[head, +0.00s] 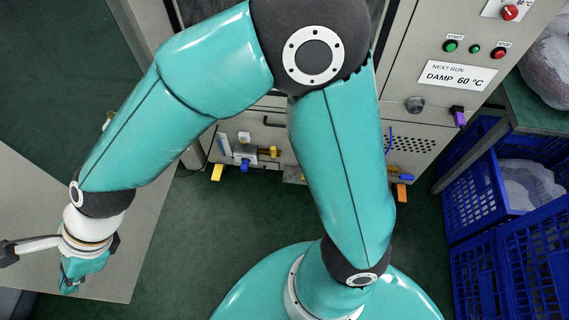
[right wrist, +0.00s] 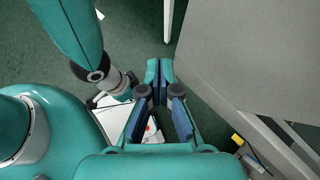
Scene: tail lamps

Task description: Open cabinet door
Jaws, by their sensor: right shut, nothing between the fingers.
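The beige cabinet (head: 430,92) stands at the top and right of the head view, with buttons and a "DAMP 60 °C" label. My right arm crosses in front of it and hides most of its middle, so I cannot tell how its door stands. My right gripper (head: 75,280) hangs at the lower left, away from the cabinet front, beside a flat beige panel (head: 120,260). I cannot tell whether this panel is a door or a table top. In the right wrist view the gripper (right wrist: 160,70) is shut and empty, left of a large beige panel (right wrist: 240,60). My left gripper does not show.
Blue crates (head: 485,195) with a wrapped bundle (head: 530,185) stand at the right. A green-topped table (head: 535,110) bears another wrapped bundle. Green floor (head: 235,215) is free between panel and cabinet.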

